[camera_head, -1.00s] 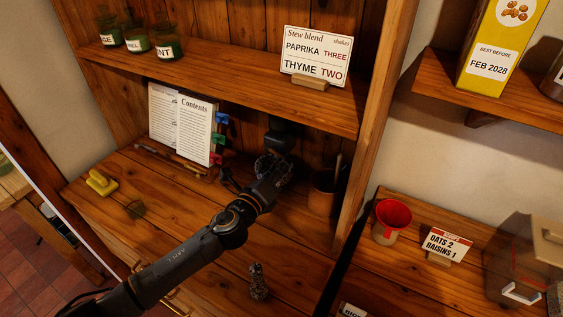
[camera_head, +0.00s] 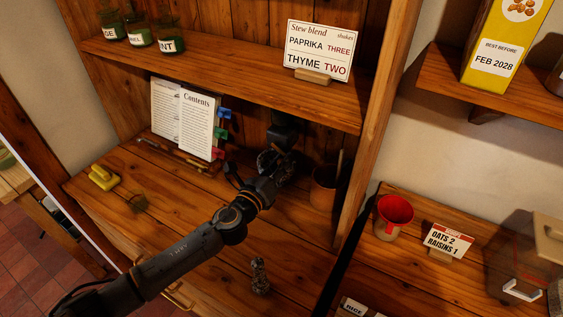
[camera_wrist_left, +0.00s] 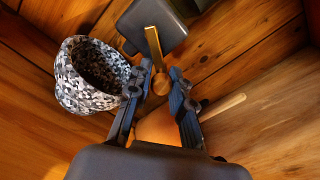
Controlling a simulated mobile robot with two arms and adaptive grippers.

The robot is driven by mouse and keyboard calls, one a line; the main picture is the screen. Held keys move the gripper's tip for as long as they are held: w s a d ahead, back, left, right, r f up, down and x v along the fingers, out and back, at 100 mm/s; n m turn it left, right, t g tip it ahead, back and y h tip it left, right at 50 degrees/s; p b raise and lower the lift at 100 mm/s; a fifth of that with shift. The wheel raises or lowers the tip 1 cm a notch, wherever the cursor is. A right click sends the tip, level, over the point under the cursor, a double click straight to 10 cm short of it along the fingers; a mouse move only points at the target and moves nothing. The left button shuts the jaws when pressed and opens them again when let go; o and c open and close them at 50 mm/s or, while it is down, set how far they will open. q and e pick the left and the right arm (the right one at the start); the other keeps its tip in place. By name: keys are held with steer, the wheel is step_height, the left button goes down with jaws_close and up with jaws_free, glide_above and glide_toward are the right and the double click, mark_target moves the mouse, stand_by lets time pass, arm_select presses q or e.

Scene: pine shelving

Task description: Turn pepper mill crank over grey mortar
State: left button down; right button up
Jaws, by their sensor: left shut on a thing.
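The pepper mill (camera_head: 285,132) is a dark box at the back of the counter, under the upper shelf. In the left wrist view the mill (camera_wrist_left: 155,24) has a brass crank arm (camera_wrist_left: 153,46) with a round wooden knob (camera_wrist_left: 160,83). My left gripper (camera_wrist_left: 158,90) is shut on the crank knob, its fingers on either side of it. The gripper (camera_head: 284,166) also shows in the head view, in front of the mill. The grey speckled mortar (camera_wrist_left: 98,76) stands left of the fingers in the wrist view, its inside dark. In the head view my gripper mostly hides it. My right gripper is not in view.
A brown pot (camera_head: 324,188) with a wooden handle in it stands right of the gripper. An open book (camera_head: 185,125) stands to the left. A speckled upright piece (camera_head: 260,277) is on the front counter. The shelf (camera_head: 230,80) overhangs the mill.

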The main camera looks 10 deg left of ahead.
arm_select(q)
steer(key=c, duration=1.2)
jaws_free()
steer(key=shift+w+r, duration=0.15)
steer(key=shift+r, duration=0.25)
steer(key=shift+f, duration=0.15)
steer(key=v, duration=1.2)
